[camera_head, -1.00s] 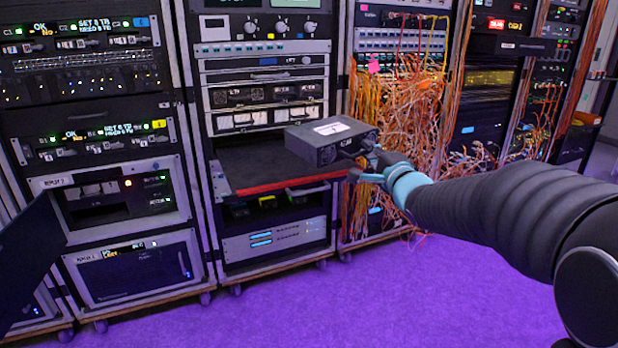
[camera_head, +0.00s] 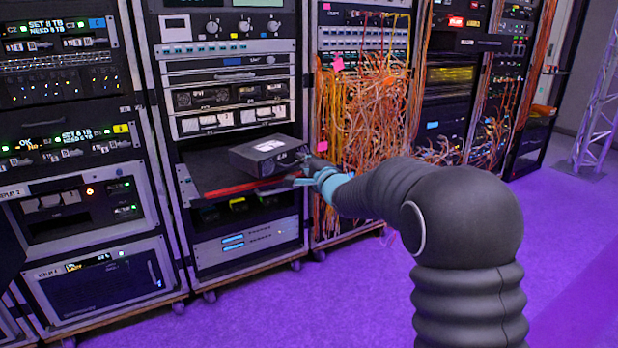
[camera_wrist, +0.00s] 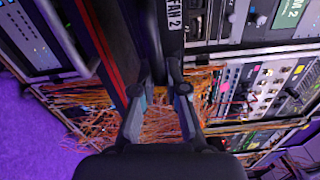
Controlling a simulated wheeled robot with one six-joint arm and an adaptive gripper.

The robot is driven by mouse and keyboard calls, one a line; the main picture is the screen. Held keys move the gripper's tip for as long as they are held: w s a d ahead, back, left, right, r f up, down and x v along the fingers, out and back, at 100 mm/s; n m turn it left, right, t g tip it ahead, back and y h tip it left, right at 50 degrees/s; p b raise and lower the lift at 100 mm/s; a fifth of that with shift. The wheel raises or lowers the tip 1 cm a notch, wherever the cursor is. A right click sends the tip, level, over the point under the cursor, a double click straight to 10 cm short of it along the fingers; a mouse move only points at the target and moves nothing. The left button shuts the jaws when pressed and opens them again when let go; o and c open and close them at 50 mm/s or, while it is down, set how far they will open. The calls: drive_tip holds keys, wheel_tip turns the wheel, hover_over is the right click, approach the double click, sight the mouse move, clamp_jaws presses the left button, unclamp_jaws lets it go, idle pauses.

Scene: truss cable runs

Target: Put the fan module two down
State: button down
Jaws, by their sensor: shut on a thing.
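The fan module two (camera_head: 268,153) is a flat dark box with a white label on top. It is at the right part of the dark pull-out shelf (camera_head: 205,172) with the red front edge. I cannot tell if its underside touches the shelf or hangs just above it. My gripper (camera_head: 307,170) is shut on the module's front side, at the shelf's right front. In the wrist view the "FAN 2" label (camera_wrist: 172,14) shows at the top, beside the shelf's red edge (camera_wrist: 97,45). My gripper's fingers (camera_wrist: 160,88) close on the dark front part below it.
Tangled orange cables (camera_head: 362,125) hang on the rack just right of the module, close to my gripper. A silver unit (camera_head: 245,243) sits lower in the same rack. An open dark door (camera_head: 12,235) stands at the left. The purple floor (camera_head: 330,300) in front is clear.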

drive_tip(key=shift+w+a+f, duration=0.15)
drive_tip(key=shift+w+a, duration=0.1)
drive_tip(key=shift+f, duration=1.95)
drive_tip(key=shift+f, duration=0.15)
drive_tip(key=c, duration=1.2)
unclamp_jaws()
drive_tip(key=shift+f+b, duration=0.15)
drive_tip(key=shift+b, duration=0.15)
drive_tip(key=v, duration=1.2)
drive_tip(key=shift+r+b, duration=0.25)
drive_tip(key=shift+b, duration=0.05)
